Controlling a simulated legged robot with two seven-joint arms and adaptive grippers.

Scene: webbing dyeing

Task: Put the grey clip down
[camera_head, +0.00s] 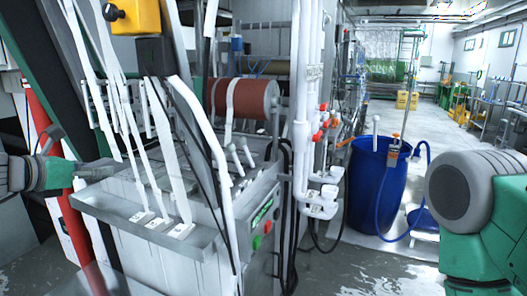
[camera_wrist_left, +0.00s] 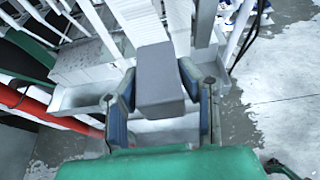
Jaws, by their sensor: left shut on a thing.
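The grey clip (camera_wrist_left: 160,75) is a plain grey block in the left wrist view. My left gripper (camera_wrist_left: 157,88) is shut on it, with one dark finger on each side. In the head view my left gripper (camera_head: 68,172) comes in from the left, by the grey metal tray (camera_head: 107,210) on the machine's front. A grey piece at its tip (camera_head: 100,168) seems to be the clip, above the tray's left part; whether it touches anything cannot be told. My right arm shows at the right edge, but its gripper is outside the view.
White webbing strips (camera_head: 168,140) run down to the tray and end in small white tags (camera_head: 182,230). A red roller (camera_head: 243,97) and white pipes (camera_head: 303,130) stand behind and to the right. A blue barrel (camera_head: 371,190) stands on the wet floor, which is open farther back.

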